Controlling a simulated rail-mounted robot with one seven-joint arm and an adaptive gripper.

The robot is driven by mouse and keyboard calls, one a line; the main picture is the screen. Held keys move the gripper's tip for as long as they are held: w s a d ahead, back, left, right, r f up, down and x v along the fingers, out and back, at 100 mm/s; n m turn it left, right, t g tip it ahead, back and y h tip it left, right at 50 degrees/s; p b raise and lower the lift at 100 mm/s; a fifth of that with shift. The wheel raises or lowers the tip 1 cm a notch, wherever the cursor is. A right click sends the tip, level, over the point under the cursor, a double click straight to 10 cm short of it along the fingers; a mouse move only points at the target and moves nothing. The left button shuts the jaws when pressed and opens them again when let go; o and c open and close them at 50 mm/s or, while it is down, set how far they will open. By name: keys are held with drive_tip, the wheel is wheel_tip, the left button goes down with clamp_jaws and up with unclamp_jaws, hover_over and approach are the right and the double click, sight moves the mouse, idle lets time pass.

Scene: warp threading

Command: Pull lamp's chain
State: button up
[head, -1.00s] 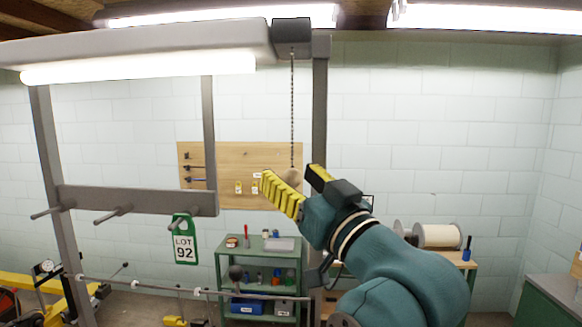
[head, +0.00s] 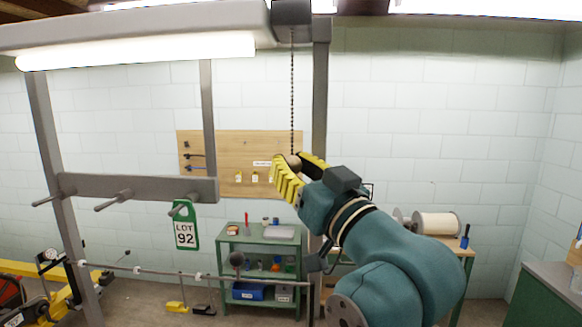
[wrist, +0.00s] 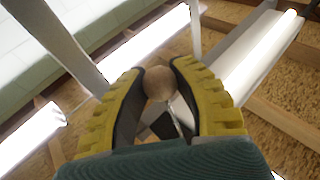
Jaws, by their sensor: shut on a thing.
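The lamp's chain (head: 292,95) hangs straight down from a dark box (head: 291,14) at the right end of the lit lamp (head: 140,50). A round wooden knob (head: 293,161) is at the chain's lower end. My gripper (head: 298,166) has its yellow ribbed fingers on both sides of the knob, shut on it. In the wrist view the knob (wrist: 159,83) sits between the two fingertips, and the lamp tube glows above. In the head view the fingers partly hide the knob.
A grey post (head: 320,120) stands close behind my gripper. A crossbar with pegs (head: 140,188) holds a green LOT 92 tag (head: 186,225) at left. A green shelf (head: 262,265) stands below, and a cable spool (head: 437,225) is at right.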

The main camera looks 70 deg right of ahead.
drive_tip(key=shift+f+b, duration=0.7)
drive_tip(key=shift+f, duration=0.3)
drive_tip(key=o, duration=1.3)
drive_tip(key=b+v, duration=0.5)
drive_tip(key=v, duration=0.4)
drive_tip(key=shift+r, duration=0.1)
